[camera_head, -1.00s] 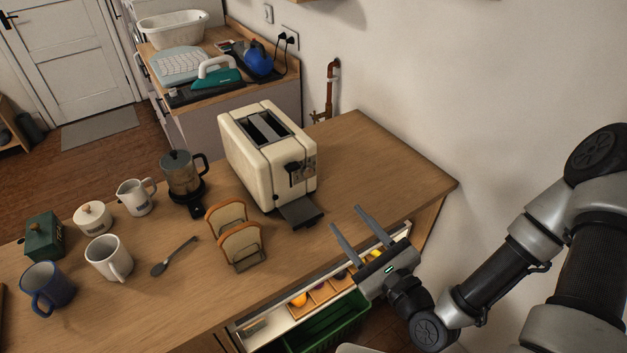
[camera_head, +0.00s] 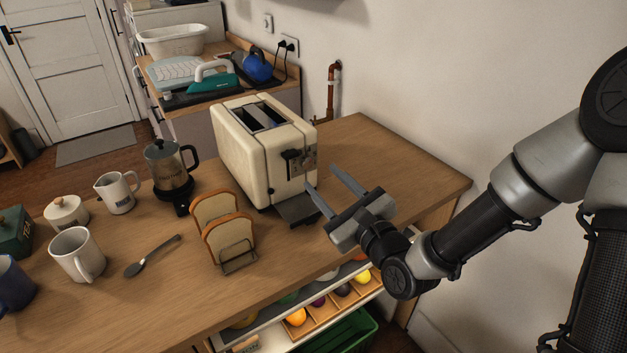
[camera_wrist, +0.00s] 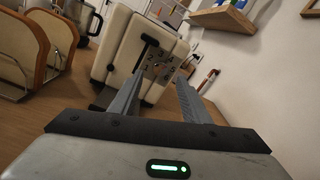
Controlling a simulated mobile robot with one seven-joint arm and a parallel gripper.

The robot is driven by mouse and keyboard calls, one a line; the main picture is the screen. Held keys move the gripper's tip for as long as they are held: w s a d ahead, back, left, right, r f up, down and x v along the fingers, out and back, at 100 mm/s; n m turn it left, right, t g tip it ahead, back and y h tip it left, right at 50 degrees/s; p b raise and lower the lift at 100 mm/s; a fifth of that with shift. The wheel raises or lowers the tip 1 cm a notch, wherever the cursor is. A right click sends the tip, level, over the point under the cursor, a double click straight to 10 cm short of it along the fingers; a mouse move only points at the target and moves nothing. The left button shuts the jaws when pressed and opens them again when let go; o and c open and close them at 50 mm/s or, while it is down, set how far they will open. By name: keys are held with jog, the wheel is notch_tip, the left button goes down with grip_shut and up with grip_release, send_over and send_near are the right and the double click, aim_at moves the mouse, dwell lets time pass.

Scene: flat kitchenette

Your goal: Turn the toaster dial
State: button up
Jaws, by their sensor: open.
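The cream two-slot toaster (camera_head: 262,150) stands upright on the wooden counter. Its front panel has a black lever (camera_head: 293,162) and, beside it, a small panel with the dial (camera_head: 310,160), too small to make out clearly. My gripper (camera_head: 327,185) is open and empty, just in front of the toaster's front right side, its fingers pointing toward the panel. In the wrist view the toaster (camera_wrist: 128,45) is seen between and beyond my fingers (camera_wrist: 155,98), with the dial panel (camera_wrist: 158,67) nearly central and apart from the fingertips. The left finger hides part of the toaster's lower front.
A dark crumb tray (camera_head: 298,208) sticks out below the toaster front. A toast rack with bread (camera_head: 228,235) stands to the left, and a coffee pot (camera_head: 168,170) behind it. Below, an open drawer (camera_head: 325,312) holds colored round items. The counter right of the toaster (camera_head: 385,150) is clear.

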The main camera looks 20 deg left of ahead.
aim_at(308, 164)
jog(key=x, duration=0.5)
jog(key=shift+w+a, duration=0.25)
jog(key=c, duration=1)
jog(key=shift+c, duration=0.2)
